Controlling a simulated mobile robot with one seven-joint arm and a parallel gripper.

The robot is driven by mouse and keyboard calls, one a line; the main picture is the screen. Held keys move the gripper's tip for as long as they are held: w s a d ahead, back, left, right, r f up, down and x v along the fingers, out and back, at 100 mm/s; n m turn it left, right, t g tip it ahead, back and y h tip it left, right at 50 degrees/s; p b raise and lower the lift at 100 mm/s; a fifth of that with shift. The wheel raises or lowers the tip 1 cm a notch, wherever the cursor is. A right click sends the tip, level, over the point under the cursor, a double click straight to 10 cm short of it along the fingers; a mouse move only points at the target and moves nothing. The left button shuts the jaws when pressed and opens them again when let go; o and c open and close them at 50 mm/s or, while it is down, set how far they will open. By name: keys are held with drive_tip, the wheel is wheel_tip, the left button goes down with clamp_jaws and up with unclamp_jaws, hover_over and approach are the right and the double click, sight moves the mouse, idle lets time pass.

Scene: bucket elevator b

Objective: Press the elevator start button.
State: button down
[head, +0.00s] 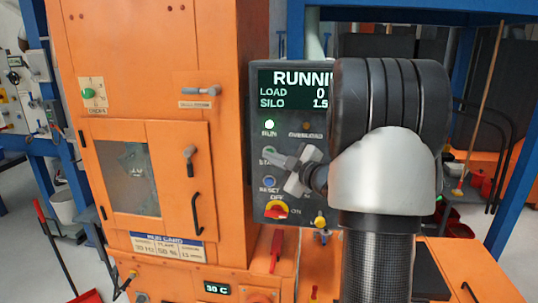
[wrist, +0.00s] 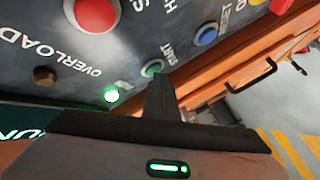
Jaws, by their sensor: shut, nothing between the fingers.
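The start button (wrist: 152,68) is a small green button on a dark control panel (wrist: 130,40). In the head view the start button is mostly covered by my gripper. My gripper (head: 274,157) is shut and empty. Its fingertips are at the start button; in the wrist view the shut fingers (wrist: 160,82) overlap its lower edge. I cannot tell whether they touch it or press it in. The green run lamp (head: 269,124) is lit. The screen (head: 290,90) reads "RUNNI…", with load 0 and silo about 1.5; my arm covers its right part.
Close by are a blue reset button (wrist: 205,36), a large red button (wrist: 97,14), an unlit overload lamp (wrist: 44,75) and a red-yellow rotary switch (head: 277,210). An orange cabinet (head: 150,50) with a windowed door stands left. A blue post (head: 520,190) stands right.

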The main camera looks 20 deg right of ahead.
idle(0.4)
drive_tip(key=shift+s+a+b, duration=0.35)
drive_tip(key=shift+s+a, duration=0.05)
drive_tip(key=shift+s, duration=0.25)
drive_tip(key=s+a, duration=0.1)
drive_tip(key=s, duration=0.1)
drive_tip(key=s+a+b, duration=0.1)
drive_tip(key=s, duration=0.1)
drive_tip(key=shift+a, duration=0.4)
idle(0.6)
